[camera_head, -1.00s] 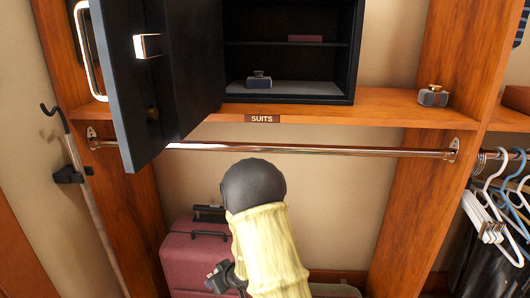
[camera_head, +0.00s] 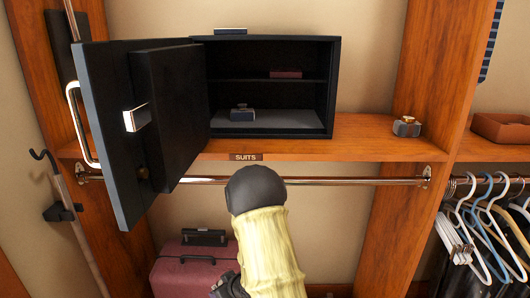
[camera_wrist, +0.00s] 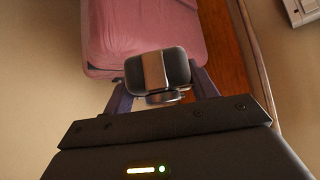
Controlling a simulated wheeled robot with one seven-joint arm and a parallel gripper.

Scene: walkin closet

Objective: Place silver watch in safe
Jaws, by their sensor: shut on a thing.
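The silver watch (camera_wrist: 154,70) is wrapped around a dark cushion in the wrist view. My gripper (camera_wrist: 157,88) is shut on it, with a finger on each side. The black safe (camera_head: 334,92) stands on the wooden shelf in the head view. Its door (camera_head: 103,135) is swung wide open to the left. Inside, another watch on a cushion (camera_head: 242,114) sits on the safe's floor. A flat reddish item (camera_head: 286,74) lies on its inner shelf. In the head view my forearm hides the held watch.
A gold-toned watch on a cushion (camera_head: 407,127) sits on the shelf (camera_head: 365,140) right of the safe. A metal rail (camera_head: 330,181) runs below. A red suitcase (camera_head: 190,272) stands underneath. Hangers (camera_head: 480,225) hang at right. The safe floor's right part is clear.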

